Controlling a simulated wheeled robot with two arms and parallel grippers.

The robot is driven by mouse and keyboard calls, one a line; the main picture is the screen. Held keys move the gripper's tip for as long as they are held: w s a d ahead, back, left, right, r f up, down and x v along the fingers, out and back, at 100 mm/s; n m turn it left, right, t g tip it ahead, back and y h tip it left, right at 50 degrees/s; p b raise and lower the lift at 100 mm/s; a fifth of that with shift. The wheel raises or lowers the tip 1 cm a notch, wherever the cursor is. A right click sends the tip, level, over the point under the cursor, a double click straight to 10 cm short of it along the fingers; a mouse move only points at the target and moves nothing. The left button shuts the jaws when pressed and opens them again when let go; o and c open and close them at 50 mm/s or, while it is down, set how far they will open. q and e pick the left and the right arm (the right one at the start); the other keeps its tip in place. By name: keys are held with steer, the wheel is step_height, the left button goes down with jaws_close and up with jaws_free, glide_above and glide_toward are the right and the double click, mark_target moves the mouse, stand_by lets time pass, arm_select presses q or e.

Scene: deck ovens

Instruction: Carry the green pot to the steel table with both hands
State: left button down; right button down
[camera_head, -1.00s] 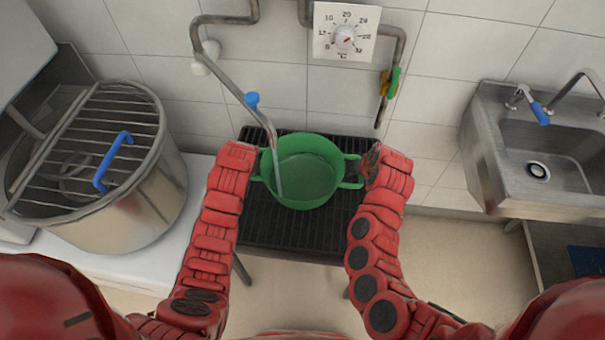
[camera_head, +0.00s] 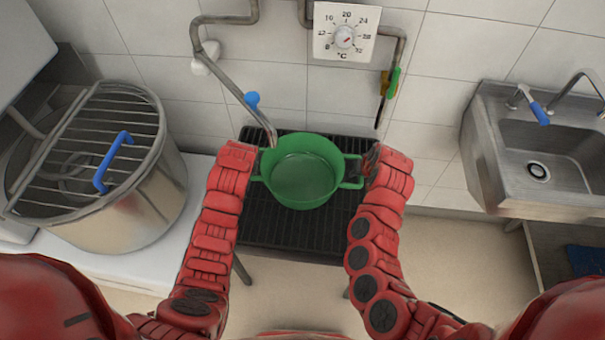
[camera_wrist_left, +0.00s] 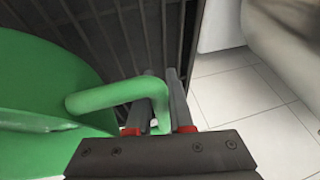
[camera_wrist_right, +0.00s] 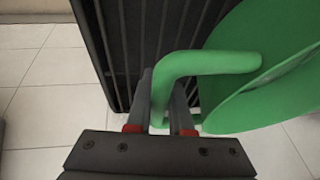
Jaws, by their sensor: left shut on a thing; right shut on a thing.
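The green pot (camera_head: 303,182) is upright in the middle of the head view, over a black slatted stand, with what looks like water inside. I cannot tell whether it rests on the slats or is just above them. My left gripper (camera_wrist_left: 163,110) is shut on the pot's left handle (camera_wrist_left: 115,95). My right gripper (camera_wrist_right: 162,108) is shut on the right handle (camera_wrist_right: 205,63). In the head view both grippers are mostly hidden by my red wrists. No steel table can be clearly made out.
A tap pipe (camera_head: 228,85) ends just over the pot's rear left rim. The black slatted stand (camera_head: 290,232) is under the pot. A large steel kettle (camera_head: 130,205) with a grid lid stands left. A steel sink (camera_head: 560,160) is on the right. A tiled wall is close behind.

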arm_select(q)
steer(key=shift+r, duration=0.1)
arm_select(e)
steer(key=shift+r, duration=0.1)
stand_by(0.6)
